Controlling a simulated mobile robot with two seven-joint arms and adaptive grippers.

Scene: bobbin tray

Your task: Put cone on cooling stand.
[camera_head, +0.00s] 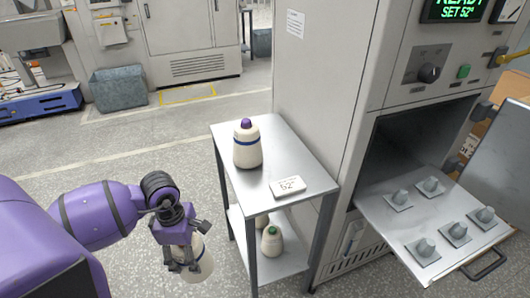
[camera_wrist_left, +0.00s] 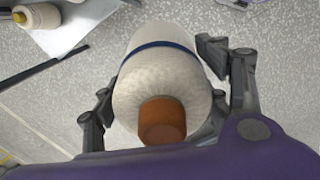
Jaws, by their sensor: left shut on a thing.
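My left gripper (camera_head: 182,264) is shut on a cream cone (camera_head: 200,262) and holds it over the floor, left of the metal stand (camera_head: 300,160). In the left wrist view the held cone (camera_wrist_left: 158,75) has a dark blue band and an orange-brown tip, with the fingers on either side of it. Another cream cone (camera_head: 247,152) with a blue band and purple tip stands upright on the stand's top. A white card (camera_head: 290,188) reading 52° lies in front of it. My right gripper is not in view.
A green-tipped cone (camera_head: 271,242) and a partly hidden cone stand on the lower shelf (camera_head: 285,262). To the right, an open oven (camera_head: 385,150) has a pulled-out tray (camera_head: 445,215) with several empty pegs. The stand top has bare room around its cone.

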